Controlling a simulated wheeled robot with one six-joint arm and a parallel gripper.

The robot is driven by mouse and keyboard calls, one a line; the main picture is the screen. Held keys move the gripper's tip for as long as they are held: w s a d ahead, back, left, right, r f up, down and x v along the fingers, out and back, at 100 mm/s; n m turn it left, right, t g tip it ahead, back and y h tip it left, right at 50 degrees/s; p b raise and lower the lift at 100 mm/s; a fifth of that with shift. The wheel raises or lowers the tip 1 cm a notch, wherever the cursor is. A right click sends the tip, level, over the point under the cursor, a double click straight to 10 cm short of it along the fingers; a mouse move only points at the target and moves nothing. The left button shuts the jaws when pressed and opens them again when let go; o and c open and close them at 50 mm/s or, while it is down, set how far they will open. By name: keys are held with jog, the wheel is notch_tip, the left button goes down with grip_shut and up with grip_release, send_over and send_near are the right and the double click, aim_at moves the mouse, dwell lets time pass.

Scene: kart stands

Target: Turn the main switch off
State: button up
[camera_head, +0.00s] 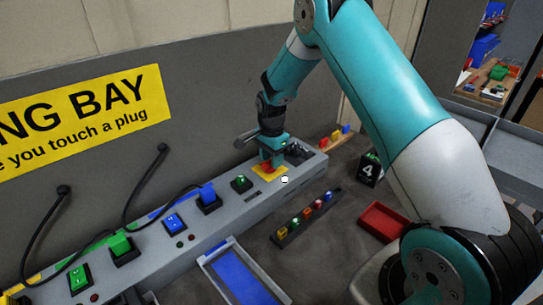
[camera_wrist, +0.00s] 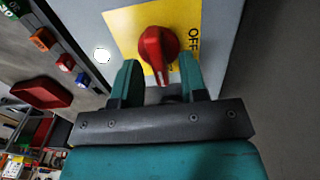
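The main switch is a red rotary knob (camera_wrist: 154,48) on a yellow plate (camera_wrist: 122,22) lettered OFF at the plate's right side in the wrist view. Its raised handle points down toward my gripper in that view. My gripper (camera_wrist: 158,62) is open, one teal finger on each side of the knob's lower end. I cannot tell whether either finger touches it.
Plugs, including a blue one (camera_head: 208,198) and a green one (camera_head: 121,244), stand left along the strip. A small coloured row (camera_head: 305,217), red tray (camera_head: 384,222) and blue-bottomed tray (camera_head: 240,279) lie in front.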

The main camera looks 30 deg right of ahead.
jog(key=shift+f, duration=0.1)
grip_shut()
jog(key=shift+n, duration=0.4)
jog(key=n+b, duration=0.1)
jog(key=n, duration=0.3)
jog(key=shift+w, duration=0.2)
jog(key=n+b, duration=0.1)
jog(key=n, duration=0.3)
jog(key=shift+w+a, duration=0.1)
jog(key=shift+a, duration=0.05)
jog(key=n+b, duration=0.1)
jog(key=n, duration=0.4)
jog(key=shift+a, duration=0.15)
jog(key=n, duration=0.4)
jog(key=shift+w+a, duration=0.1)
jog(key=shift+a, duration=0.05)
